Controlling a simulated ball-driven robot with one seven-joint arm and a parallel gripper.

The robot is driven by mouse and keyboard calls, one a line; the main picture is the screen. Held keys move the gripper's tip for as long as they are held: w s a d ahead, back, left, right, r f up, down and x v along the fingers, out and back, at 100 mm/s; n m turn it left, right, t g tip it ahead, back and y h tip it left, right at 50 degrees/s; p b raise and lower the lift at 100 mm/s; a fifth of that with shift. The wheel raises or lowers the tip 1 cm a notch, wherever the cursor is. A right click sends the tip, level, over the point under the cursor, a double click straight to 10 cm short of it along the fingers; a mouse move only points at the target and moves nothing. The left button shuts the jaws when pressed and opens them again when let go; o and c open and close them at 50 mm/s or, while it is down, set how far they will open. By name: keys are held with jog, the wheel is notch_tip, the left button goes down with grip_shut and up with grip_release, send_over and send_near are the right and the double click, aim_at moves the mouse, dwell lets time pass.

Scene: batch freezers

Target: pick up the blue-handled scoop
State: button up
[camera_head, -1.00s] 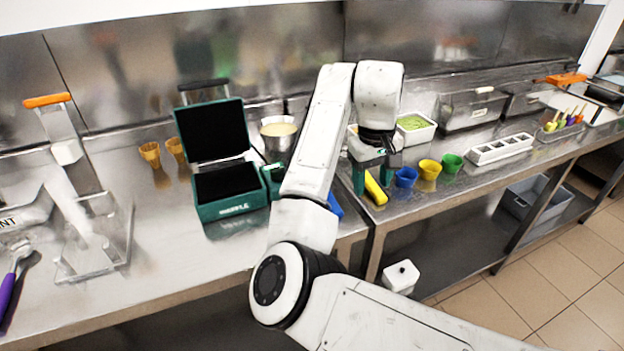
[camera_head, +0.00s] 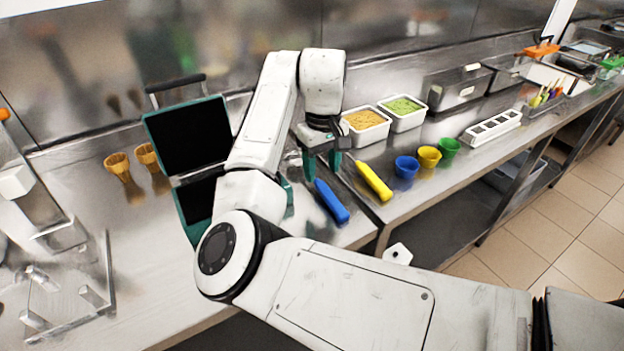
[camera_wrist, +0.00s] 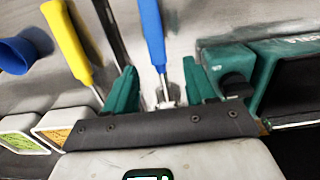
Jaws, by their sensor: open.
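The blue-handled scoop (camera_head: 330,201) lies on the steel counter, its blue handle towards the front edge. Its metal end is hidden under my gripper in the head view. My gripper (camera_head: 322,170) is open above the scoop's far end. In the wrist view the blue handle (camera_wrist: 152,32) points away, and its metal shaft runs down between the green fingers of my gripper (camera_wrist: 160,92). The fingers are apart, with the shaft nearer the right finger. I cannot tell whether either finger touches it.
A yellow-handled scoop (camera_head: 374,181) lies just to the right. Blue (camera_head: 406,168), yellow (camera_head: 429,157) and green (camera_head: 449,148) cups stand beyond it. A green case (camera_head: 186,137) stands open close on the left. Two food tubs (camera_head: 367,130) are behind.

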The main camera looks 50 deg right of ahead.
aim_at(323, 186)
jog(key=shift+s+d+f+p, duration=0.1)
jog(key=shift+f+p, duration=0.35)
jog(key=shift+f, duration=2.5)
jog(key=shift+c, duration=0.3)
grip_shut()
